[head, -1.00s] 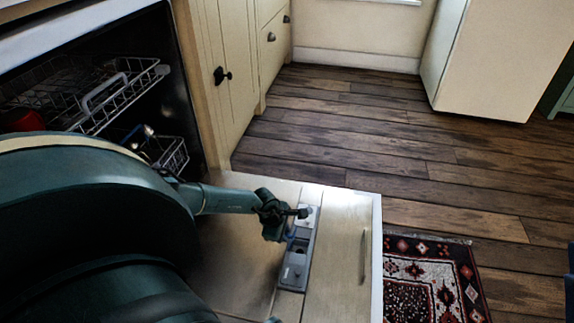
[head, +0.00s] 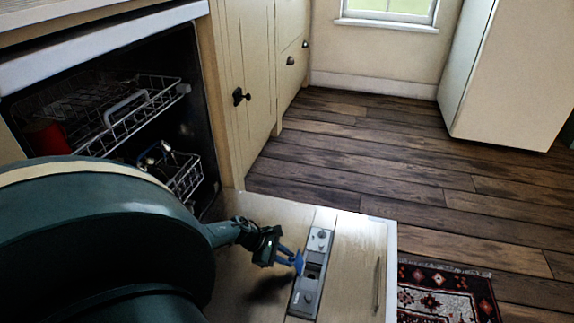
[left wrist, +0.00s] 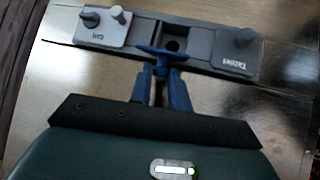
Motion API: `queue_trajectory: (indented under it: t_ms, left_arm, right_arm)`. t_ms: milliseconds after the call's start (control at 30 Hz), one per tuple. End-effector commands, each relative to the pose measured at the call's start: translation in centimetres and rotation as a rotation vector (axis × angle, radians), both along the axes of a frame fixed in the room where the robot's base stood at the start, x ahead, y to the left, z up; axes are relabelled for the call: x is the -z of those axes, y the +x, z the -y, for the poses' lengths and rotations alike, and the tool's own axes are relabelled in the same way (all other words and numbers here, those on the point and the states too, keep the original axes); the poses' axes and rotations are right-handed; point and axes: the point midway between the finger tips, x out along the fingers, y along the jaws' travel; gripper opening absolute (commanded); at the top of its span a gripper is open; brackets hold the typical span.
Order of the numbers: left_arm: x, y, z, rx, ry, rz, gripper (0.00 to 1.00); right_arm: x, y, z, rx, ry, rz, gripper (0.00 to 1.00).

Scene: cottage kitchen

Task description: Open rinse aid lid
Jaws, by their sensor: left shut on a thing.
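The dispenser strip (head: 304,296) is set into the inner face of the lowered dishwasher door. It also shows in the left wrist view (left wrist: 200,45), with a light grey cover at its left and a dark grey cover marked "Tablet" at its right. Between them is a dark recess with a round hole. A small blue lid (head: 299,263) stands up beside the hole; it shows edge-on in the left wrist view (left wrist: 160,52). My left gripper (head: 291,256) is shut on this lid, with its blue fingers (left wrist: 162,78) hiding part of it. My right gripper is out of view.
The open dishwasher door (head: 350,265) lies flat, with a handle slot near its outer edge. Wire racks (head: 140,110) sit in the dishwasher at left. A patterned rug (head: 445,293) lies right of the door. The wooden floor beyond is clear.

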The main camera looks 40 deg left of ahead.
Motion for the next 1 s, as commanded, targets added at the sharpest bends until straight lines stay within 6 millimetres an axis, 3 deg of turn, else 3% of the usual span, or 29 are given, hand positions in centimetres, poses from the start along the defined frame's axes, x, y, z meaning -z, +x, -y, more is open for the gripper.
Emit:
queue_trajectory:
  t_ms: [800, 833, 1000]
  left_arm:
    - [0.30, -0.05, -0.29, 0.000, -0.042, 0.027, 0.00]
    - [0.30, -0.05, -0.29, 0.000, -0.042, 0.027, 0.19]
    - [0.29, -0.06, -0.25, 0.000, -0.043, 0.026, 0.33]
  right_arm:
    - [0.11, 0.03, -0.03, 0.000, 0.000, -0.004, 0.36]
    - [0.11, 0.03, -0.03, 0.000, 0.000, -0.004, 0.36]
    - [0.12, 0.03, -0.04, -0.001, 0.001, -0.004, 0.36]
